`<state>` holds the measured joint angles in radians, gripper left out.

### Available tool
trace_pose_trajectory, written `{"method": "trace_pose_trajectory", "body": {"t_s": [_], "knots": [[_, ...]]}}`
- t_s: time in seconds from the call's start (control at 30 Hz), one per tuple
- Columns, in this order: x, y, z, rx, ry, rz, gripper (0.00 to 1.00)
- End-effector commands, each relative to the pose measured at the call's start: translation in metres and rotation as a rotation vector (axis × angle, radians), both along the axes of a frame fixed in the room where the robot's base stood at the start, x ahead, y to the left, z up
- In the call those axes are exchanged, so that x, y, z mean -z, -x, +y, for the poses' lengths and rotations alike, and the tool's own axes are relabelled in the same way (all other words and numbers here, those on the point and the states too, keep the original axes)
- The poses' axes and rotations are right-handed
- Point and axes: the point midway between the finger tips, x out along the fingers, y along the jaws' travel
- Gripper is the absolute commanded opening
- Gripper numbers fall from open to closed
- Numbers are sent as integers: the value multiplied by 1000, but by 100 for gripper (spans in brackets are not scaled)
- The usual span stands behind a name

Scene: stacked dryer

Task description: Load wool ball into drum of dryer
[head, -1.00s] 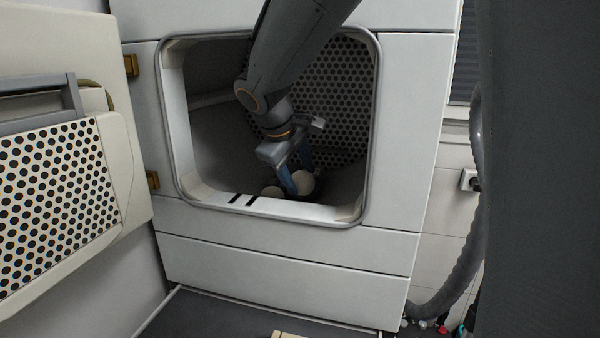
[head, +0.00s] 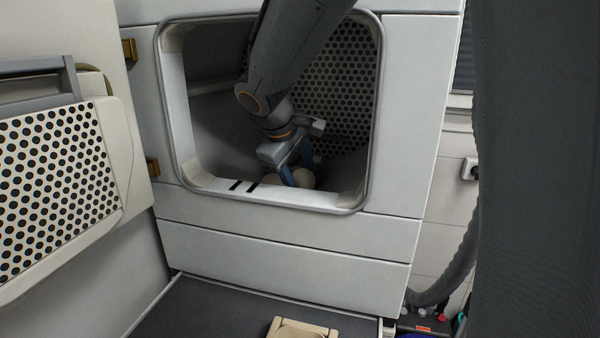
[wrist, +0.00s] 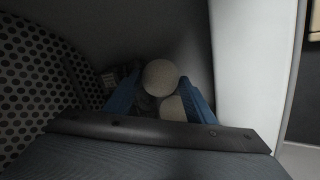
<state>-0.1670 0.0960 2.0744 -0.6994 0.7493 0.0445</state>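The dryer's open drum (head: 215,135) has a perforated back wall. My gripper (head: 294,178) reaches down inside it, its two blue fingers close to the drum floor. A pale round wool ball (head: 304,179) lies by the fingertips in the head view, partly covered by a finger. In the wrist view my gripper (wrist: 160,88) has its fingers apart, with one pale ball (wrist: 160,77) between the tips. A second pale ball (wrist: 172,108) lies nearer, partly covered by the gripper body. I cannot tell whether the fingers touch either ball.
The dryer door (head: 60,180) stands open at the left. The drum's white front rim (head: 300,200) lies close below the gripper, and the arm passes through the opening. A beige object (head: 302,328) is at the bottom. A grey hose (head: 455,265) is at the right.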

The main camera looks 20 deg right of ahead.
Motion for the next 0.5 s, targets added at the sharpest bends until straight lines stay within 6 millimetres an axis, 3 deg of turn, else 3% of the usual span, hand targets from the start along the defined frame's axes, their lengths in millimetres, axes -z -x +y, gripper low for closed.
{"method": "trace_pose_trajectory", "body": {"t_s": [0.1,0.5], "knots": [[0,0,0,0,0,0,67],[-7,0,0,1,0,0,67]]}}
